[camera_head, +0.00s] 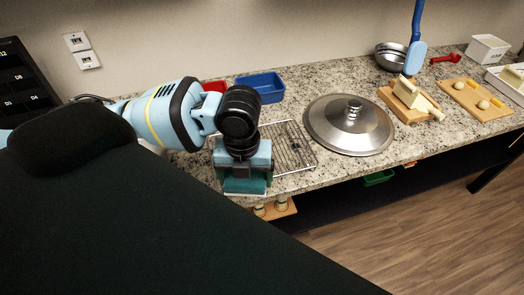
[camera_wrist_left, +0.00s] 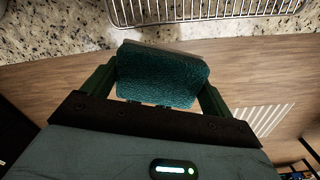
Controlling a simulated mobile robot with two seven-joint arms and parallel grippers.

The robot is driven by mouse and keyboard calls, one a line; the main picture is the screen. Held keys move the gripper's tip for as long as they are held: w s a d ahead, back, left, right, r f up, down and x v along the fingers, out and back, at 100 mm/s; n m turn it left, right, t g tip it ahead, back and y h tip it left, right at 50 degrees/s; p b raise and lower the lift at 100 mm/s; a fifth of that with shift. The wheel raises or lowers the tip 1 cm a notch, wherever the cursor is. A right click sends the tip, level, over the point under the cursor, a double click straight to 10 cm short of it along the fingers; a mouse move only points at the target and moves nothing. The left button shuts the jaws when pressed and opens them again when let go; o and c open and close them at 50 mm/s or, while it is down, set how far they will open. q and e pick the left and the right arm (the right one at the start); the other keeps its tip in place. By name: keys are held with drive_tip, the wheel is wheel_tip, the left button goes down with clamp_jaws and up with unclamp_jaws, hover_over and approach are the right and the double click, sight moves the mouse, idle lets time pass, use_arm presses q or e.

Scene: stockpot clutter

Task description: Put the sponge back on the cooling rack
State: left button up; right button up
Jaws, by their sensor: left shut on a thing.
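The sponge (camera_wrist_left: 160,77), teal and rough with a paler layer along its far edge, is held between the two fingers in the left wrist view. It also shows in the head view (camera_head: 245,186), low in the jaws. My left gripper (camera_head: 243,184) is shut on it, at the counter's front edge. The cooling rack (camera_head: 295,148) is a wire grid on the counter, just behind and right of the gripper, partly hidden by my arm. Its near edge shows at the top of the left wrist view (camera_wrist_left: 210,12). The sponge is apart from the rack there. My right gripper is out of view.
A steel lid (camera_head: 350,122) lies right of the rack. A blue tray (camera_head: 262,86) and a red tray (camera_head: 214,86) are behind it. Cutting boards (camera_head: 408,105) are farther right. Below the counter edge are a shelf and wooden floor (camera_head: 430,225).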

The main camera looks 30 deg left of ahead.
use_arm(q)
drive_tip(key=m, duration=0.5)
drive_tip(key=shift+s+a+f, duration=0.2)
drive_tip(key=shift+s+f, duration=0.15)
drive_tip(key=w+a, duration=0.1)
drive_tip(key=w, duration=0.3)
drive_tip(key=w+a+f, duration=0.1)
drive_tip(key=w+a, duration=0.1)
drive_tip(key=w, duration=0.3)
drive_tip(key=w+a+b, duration=0.1)
drive_tip(key=w, duration=0.4)
drive_tip(key=shift+w+a+f, duration=0.2)
drive_tip(key=shift+w+a, duration=0.05)
drive_tip(key=shift+w+a, duration=0.1)
drive_tip(key=shift+w, duration=0.15)
drive_tip(key=shift+w+f, duration=0.15)
drive_tip(key=shift+f, duration=1.6)
